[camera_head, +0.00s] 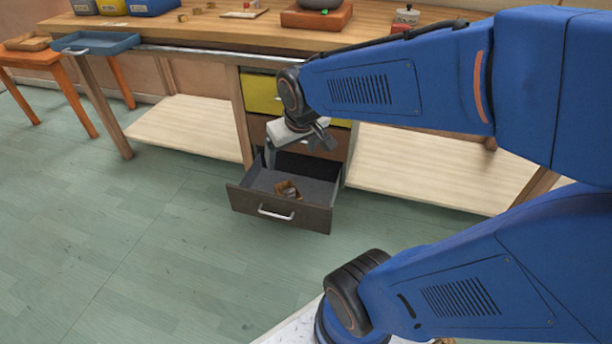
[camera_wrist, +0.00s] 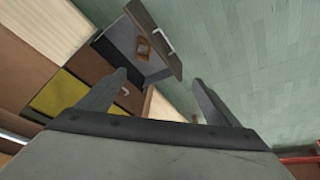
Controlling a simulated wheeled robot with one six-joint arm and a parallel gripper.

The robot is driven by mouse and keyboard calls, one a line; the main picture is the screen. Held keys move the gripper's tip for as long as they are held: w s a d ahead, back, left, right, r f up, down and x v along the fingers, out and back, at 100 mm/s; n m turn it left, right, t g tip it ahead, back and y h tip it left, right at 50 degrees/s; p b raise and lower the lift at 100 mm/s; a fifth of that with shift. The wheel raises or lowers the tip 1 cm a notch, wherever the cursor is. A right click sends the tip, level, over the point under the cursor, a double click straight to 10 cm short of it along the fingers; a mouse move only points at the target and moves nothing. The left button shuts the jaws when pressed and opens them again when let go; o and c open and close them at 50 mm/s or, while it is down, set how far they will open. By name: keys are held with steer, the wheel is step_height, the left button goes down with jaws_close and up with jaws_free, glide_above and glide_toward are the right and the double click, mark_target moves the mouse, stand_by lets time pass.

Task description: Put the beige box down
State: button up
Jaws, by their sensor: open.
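A small brown-beige box (camera_head: 288,191) lies inside the pulled-out dark drawer (camera_head: 250,201), on its grey floor. It also shows in the wrist view (camera_wrist: 143,47), where it looks like an open-topped box or frame with a darker middle. The drawer also shows in the wrist view (camera_wrist: 178,60). My gripper (camera_head: 297,147) is above the drawer, near its back, with its fingers spread. In the wrist view the gap between my fingertips (camera_wrist: 158,78) is empty, and the box is apart from them, beyond the tips.
A yellow drawer (camera_head: 262,92) and a brown drawer front sit above the open one, under the wooden worktop (camera_head: 215,30). Pale low shelves (camera_head: 185,128) flank the drawers. A blue tray (camera_head: 95,42) is at left. The green floor before the drawer is clear.

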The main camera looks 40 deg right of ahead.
steer(key=s+a+r, duration=0.1)
steer(key=s+a, duration=0.1)
steer(key=s, duration=0.4)
steer(key=s+a+r+y, duration=0.1)
steer(key=s+a+r, duration=0.1)
steer(key=s, duration=0.4)
steer(key=shift+r+n, duration=0.15)
steer(key=shift+n, duration=0.15)
steer(key=shift+w, duration=0.1)
steer(key=shift+c, duration=0.7)
